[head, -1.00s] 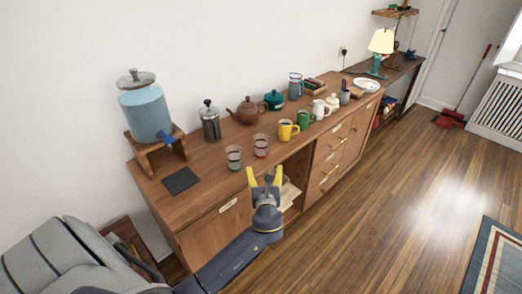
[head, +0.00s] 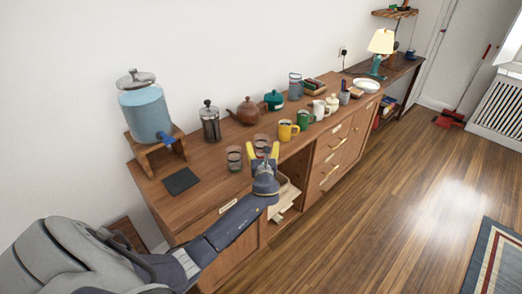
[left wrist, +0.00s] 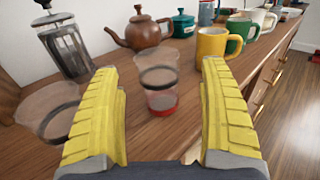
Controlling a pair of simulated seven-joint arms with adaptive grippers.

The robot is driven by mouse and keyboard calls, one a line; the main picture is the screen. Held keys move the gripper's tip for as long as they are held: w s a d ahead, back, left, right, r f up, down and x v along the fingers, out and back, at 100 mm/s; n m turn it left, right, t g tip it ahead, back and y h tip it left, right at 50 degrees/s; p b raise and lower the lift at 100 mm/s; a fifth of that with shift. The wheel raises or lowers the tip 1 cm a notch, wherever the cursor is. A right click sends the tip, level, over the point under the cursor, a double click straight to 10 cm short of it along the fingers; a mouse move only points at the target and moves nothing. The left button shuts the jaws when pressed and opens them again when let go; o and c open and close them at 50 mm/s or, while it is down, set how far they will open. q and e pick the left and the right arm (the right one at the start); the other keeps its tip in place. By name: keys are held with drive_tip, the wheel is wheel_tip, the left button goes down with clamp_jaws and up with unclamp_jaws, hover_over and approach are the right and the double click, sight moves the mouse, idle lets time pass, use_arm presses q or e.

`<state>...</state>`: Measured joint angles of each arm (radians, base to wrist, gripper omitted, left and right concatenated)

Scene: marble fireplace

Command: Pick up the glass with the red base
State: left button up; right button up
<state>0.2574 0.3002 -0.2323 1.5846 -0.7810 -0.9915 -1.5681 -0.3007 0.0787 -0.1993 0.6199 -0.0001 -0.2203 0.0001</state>
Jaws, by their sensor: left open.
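The glass with the red base (left wrist: 160,83) stands upright on the wooden sideboard; it shows between my open fingers in the left wrist view, a dark band around its middle. In the head view, this glass (head: 261,141) is partly hidden behind my left gripper (head: 263,152). The yellow fingers of my left gripper (left wrist: 160,110) are spread, with nothing held, and point at the glass from the front. A second clear glass (head: 234,158) stands just left of it; it also shows in the left wrist view (left wrist: 50,108). My right gripper is not in view.
A yellow mug (head: 287,131) stands close on the right, with a green mug (head: 304,121) beyond. A brown teapot (head: 246,110) and a French press (head: 210,123) stand behind. The sideboard's open compartment (head: 292,172) lies below my left gripper.

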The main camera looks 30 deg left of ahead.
use_arm(q)
drive_tip(key=shift+x, duration=2.6)
drive_tip(key=shift+s+a, duration=0.1)
drive_tip(key=shift+a, duration=0.1)
drive_tip(key=c, duration=1.7)
